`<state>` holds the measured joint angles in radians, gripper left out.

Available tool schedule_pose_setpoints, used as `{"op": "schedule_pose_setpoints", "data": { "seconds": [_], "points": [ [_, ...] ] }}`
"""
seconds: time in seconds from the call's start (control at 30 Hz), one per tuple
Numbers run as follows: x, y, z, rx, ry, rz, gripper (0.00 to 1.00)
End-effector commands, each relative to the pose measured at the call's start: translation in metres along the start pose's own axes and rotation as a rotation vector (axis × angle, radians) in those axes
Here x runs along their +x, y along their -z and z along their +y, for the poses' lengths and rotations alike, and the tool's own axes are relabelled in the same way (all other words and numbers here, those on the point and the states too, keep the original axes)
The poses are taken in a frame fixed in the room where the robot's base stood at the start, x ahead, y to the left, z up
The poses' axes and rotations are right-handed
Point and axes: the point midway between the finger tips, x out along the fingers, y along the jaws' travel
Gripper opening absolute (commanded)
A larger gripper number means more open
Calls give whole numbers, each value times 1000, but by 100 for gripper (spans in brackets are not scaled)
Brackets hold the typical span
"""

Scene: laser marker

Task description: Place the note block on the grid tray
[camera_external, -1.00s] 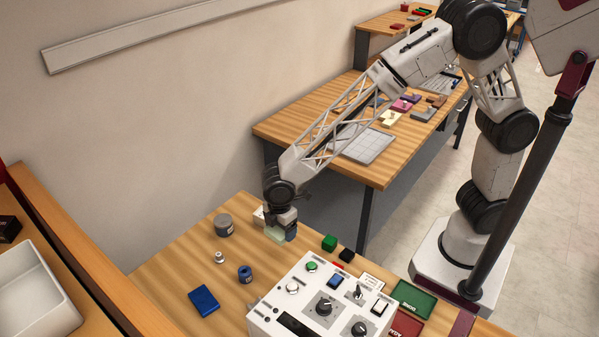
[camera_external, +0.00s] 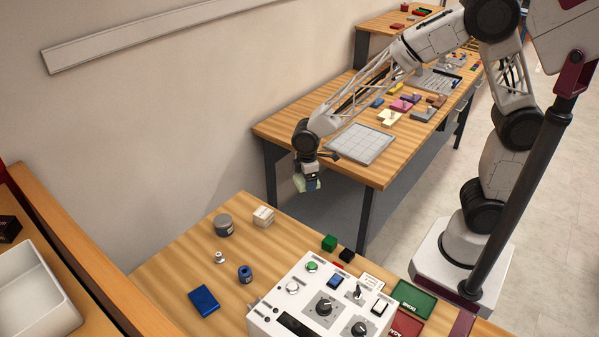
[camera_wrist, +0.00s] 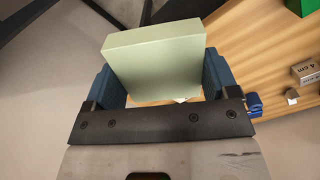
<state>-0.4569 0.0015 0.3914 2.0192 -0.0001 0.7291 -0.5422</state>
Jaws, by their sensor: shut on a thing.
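The note block is a pale green block; it shows in the wrist view (camera_wrist: 157,65), held between the two blue fingers of my gripper (camera_wrist: 160,80). In the external view my gripper (camera_external: 308,180) hangs in the air with the note block (camera_external: 303,185), beyond the far edge of the front table and in front of the back table. The grid tray (camera_external: 361,143) is a flat light grey tray with grid lines, lying on the near end of the back table, to the right of my gripper. Its top looks empty.
Several coloured blocks and stamps (camera_external: 405,105) lie behind the tray on the back table (camera_external: 290,125).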

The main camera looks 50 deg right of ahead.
Motion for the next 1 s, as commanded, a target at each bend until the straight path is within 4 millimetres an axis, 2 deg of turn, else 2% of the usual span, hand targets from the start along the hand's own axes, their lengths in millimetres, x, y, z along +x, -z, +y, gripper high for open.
{"op": "schedule_pose_setpoints", "data": {
  "seconds": [0.2,0.5,1.0],
  "points": [
    [-2,-42,30,110,0,0,56],
    [-5,-100,64,259,-1,1,56],
    [-8,-200,101,504,-2,3,56]
  ]
}}
